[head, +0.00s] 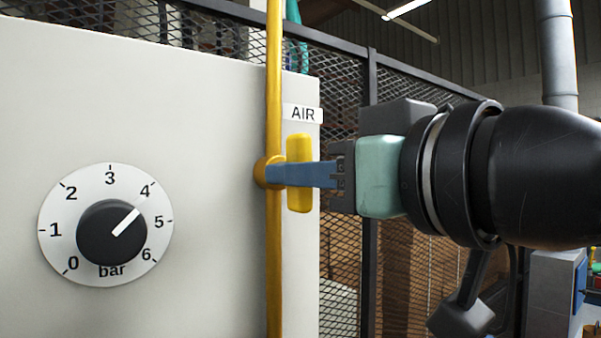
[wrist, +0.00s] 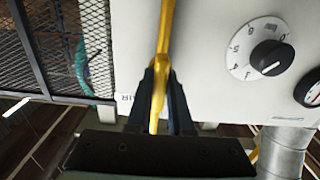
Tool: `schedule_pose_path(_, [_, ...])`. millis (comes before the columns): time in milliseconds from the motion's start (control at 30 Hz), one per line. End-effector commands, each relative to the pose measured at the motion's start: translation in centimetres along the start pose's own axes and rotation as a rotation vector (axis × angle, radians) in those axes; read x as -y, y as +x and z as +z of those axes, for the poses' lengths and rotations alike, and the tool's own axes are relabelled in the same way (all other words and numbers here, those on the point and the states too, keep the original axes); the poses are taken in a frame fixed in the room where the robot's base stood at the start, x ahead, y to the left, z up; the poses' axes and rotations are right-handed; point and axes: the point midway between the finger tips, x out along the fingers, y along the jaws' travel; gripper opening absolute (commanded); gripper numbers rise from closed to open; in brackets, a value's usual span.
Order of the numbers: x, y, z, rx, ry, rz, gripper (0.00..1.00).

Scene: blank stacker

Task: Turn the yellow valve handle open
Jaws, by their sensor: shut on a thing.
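The yellow valve handle (head: 299,150) stands upright, parallel to the vertical yellow pipe (head: 274,90) and a little in front of its orange valve body (head: 261,173). My gripper (head: 285,174) reaches in from the right and is shut on the handle near its middle. One blue finger covers that middle part; the handle's upper and lower ends show. In the wrist view, my gripper (wrist: 160,98) has a dark finger on each side of the handle (wrist: 155,122), with the pipe (wrist: 167,25) beyond.
A pale panel (head: 200,110) fills the left, with an "AIR" label (head: 303,114) by the pipe. A round bar dial (head: 110,225) has its knob pointer near 4. A dark mesh fence (head: 340,85) stands behind. Another gauge (wrist: 310,90) shows at the wrist view's right edge.

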Motion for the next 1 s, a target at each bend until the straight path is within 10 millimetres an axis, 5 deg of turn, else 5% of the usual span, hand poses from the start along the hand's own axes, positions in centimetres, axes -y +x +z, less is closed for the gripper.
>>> schedule_pose_path(600, [-0.01, -0.05, -0.32, -0.009, 0.038, 0.001, 0.0])
schedule_pose_path(633, [-0.01, -0.05, -0.33, -0.009, 0.038, 0.001, 0.24])
schedule_pose_path(767, [0.0, -0.04, -0.25, -0.007, 0.037, 0.001, 0.48])
schedule_pose_path(1000, [0.0, -0.02, -0.12, -0.003, 0.037, 0.001, 0.49])
